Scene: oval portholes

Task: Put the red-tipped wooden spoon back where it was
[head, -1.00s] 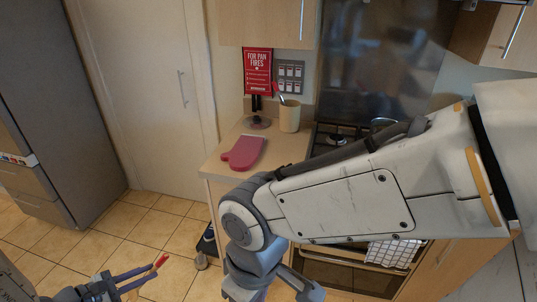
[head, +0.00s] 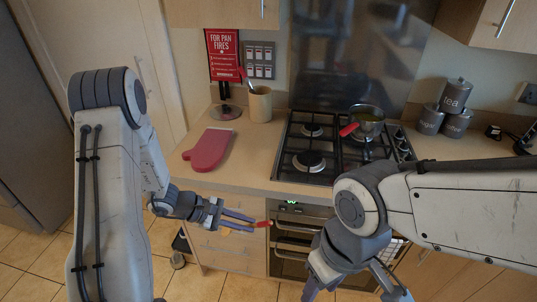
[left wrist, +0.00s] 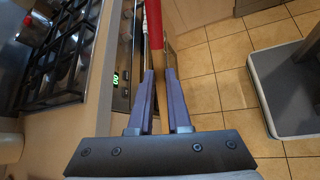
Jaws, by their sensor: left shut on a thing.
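The wooden spoon (left wrist: 157,92) is held between the two purple fingers of my left gripper (left wrist: 158,78) in the left wrist view. Its red end (left wrist: 153,25) sticks out beyond the fingertips. In the head view my left gripper (head: 240,219) is in front of the counter, below the worktop edge, with the spoon's red tip (head: 263,223) to its right. A cream utensil crock (head: 260,104) stands at the back of the worktop, with utensils in it. My right gripper (head: 350,284) is at the bottom edge, partly cut off, its fingertips not clear.
A pink oven mitt (head: 208,149) lies on the worktop (head: 246,160) left of the hob (head: 300,150). A red-handled pan (head: 366,123) stands on the hob. Grey canisters (head: 455,112) stand to the right. The oven front is beside the spoon.

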